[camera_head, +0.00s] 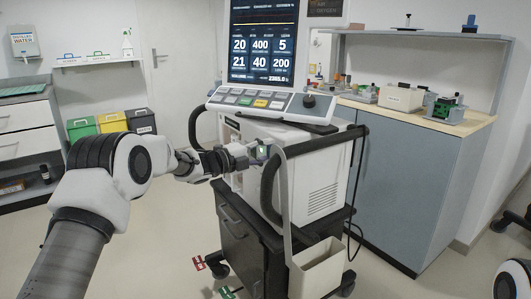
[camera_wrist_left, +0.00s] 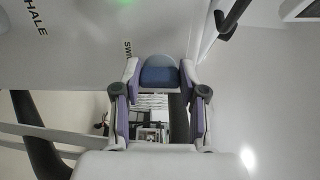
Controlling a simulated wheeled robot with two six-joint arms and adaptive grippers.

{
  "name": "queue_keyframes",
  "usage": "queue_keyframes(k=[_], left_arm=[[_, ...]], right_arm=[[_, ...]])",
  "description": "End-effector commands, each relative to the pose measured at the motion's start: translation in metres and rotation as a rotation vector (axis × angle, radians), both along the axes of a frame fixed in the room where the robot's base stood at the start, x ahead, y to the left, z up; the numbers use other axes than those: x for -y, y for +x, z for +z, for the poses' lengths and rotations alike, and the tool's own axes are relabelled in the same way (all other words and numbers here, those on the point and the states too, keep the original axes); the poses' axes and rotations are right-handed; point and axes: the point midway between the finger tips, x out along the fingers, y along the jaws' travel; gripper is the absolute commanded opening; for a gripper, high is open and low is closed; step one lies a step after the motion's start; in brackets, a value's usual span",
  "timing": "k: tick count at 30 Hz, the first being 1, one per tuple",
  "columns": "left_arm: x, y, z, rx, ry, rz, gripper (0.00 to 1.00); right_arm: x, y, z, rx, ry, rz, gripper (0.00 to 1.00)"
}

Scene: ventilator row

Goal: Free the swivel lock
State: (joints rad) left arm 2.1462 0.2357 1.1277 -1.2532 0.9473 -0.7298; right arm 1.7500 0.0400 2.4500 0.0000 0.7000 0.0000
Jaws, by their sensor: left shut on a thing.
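The ventilator (camera_head: 318,190) stands on a dark wheeled cart in the head view. My left gripper (camera_head: 257,152) reaches its left side from the left. In the left wrist view a blue rounded knob (camera_wrist_left: 158,74) sits between the two fingers of my left gripper (camera_wrist_left: 159,80), just below lettering that begins "SWI" on the pale panel (camera_wrist_left: 70,60). The fingers are shut on this knob, one on each side. My right gripper is not in view.
A monitor (camera_head: 264,42) stands above the ventilator. A counter (camera_head: 420,118) with boxes is at the right. Open floor lies at the left.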

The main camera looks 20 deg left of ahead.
Motion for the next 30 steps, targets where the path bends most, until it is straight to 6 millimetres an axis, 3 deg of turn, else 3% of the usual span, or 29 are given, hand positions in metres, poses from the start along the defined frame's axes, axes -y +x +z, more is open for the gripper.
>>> queue_keyframes(k=[5, 6, 8, 20, 30], left_arm=[[0.000, 0.000, -0.001, -0.001, 0.002, -0.001, 0.07], [0.000, 0.000, -0.001, -0.001, 0.002, -0.001, 0.45], [0.000, 0.000, -0.001, -0.002, 0.001, -0.001, 0.66], [-0.005, -0.005, 0.000, -0.001, -0.002, 0.001, 0.67], [-0.055, -0.065, 0.000, -0.002, -0.006, 0.003, 0.67]], right_arm=[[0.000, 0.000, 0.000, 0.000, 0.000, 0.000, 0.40], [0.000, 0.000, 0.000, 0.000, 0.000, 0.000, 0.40], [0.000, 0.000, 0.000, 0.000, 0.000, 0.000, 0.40], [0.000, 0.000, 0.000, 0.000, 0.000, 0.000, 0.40], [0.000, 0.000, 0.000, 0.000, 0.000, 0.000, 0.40]])
